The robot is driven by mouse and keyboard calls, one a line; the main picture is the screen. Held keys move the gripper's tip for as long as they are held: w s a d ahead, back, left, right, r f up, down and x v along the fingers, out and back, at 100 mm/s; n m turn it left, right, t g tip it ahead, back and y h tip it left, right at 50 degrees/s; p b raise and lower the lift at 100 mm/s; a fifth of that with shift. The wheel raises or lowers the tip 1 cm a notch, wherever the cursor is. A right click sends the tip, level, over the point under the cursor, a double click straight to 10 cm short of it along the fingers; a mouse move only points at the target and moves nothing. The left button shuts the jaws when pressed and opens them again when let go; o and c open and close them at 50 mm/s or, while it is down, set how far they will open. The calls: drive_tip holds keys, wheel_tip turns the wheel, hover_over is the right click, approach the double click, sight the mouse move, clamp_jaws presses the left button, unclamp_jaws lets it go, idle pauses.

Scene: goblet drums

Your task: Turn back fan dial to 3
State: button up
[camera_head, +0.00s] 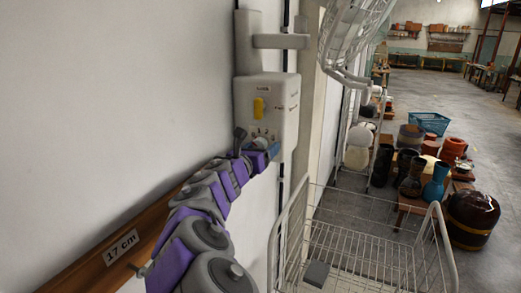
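The wall fan's pale grey control box (283,106) is fixed to the wall, upper middle. A yellow switch (259,108) shows on its front. Dial markings (262,131) show low on the same face; the dial itself is largely hidden behind the end of my arm. The fan's white wire cage (345,42) is above and to the right. My purple and grey arm reaches up from the bottom, and my gripper (257,147) is at the lower front of the box, by the dial. The view is too small to show whether its fingers are apart or touch the dial.
A white wire basket (362,246) stands at the lower right, close to the wall. A wooden rail (95,262) with a "17 cm" label runs along the wall. Goblet drums and pots (410,178) stand farther right, with a blue crate (429,122) behind. Open floor lies beyond.

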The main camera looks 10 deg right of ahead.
drive_tip(key=a, duration=0.2)
drive_tip(key=shift+s+a+r, duration=0.1)
drive_tip(key=shift+s+a, duration=0.15)
drive_tip(key=shift+a, duration=0.15)
drive_tip(key=c, duration=0.6)
drive_tip(key=shift+s+d, duration=0.1)
drive_tip(key=shift+d, duration=0.25)
drive_tip(key=c, duration=0.4)
drive_tip(key=shift+a, duration=0.1)
